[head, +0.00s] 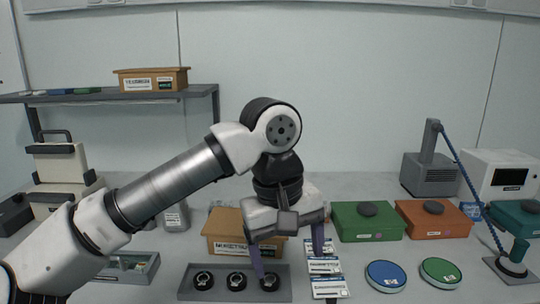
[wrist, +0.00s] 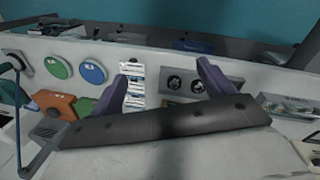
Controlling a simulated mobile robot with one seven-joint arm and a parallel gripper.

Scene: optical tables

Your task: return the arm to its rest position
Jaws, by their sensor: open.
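My arm reaches from the lower left of the head view to the middle and bends down at the wrist. My gripper (head: 287,262) points down over the table, with its two purple fingers spread apart and nothing between them. The fingers overlap the right end of a grey tray (head: 211,295) and a column of white labelled packets (head: 325,266) in the picture. I cannot tell how high the fingertips are above these. In the wrist view the gripper (wrist: 164,70) also shows its fingers wide apart and empty.
The tray holds three black round parts (head: 237,281). A tan box (head: 222,235) stands behind the gripper. Green (head: 368,222) and orange (head: 433,219) boxes, blue (head: 385,276) and green (head: 440,272) discs and a lamp-like stand (head: 512,268) are to the right. A shelf (head: 110,96) is upper left.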

